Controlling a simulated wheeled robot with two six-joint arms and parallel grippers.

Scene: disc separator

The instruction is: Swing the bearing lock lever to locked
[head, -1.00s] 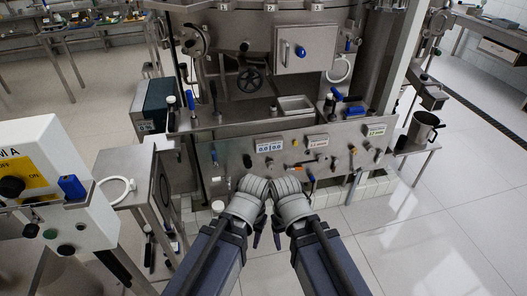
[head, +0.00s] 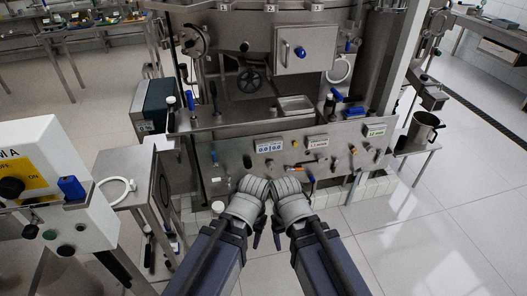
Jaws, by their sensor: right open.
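The steel separator machine (head: 230,130) stands ahead with a front panel carrying several small levers and knobs. I cannot tell which one is the bearing lock lever. My left gripper (head: 257,240) and right gripper (head: 277,240) hang close together in front of the panel, below its lower edge, apart from the levers. The right one is open with nothing seen in it. The left one's fingers are mostly hidden by its wrist.
A white control box (head: 50,180) with a yellow label stands at the left beside a small steel table (head: 125,165). A steel mug (head: 424,128) sits on a shelf at the right. A steel tray (head: 295,105) is on the machine deck. The floor at right is clear.

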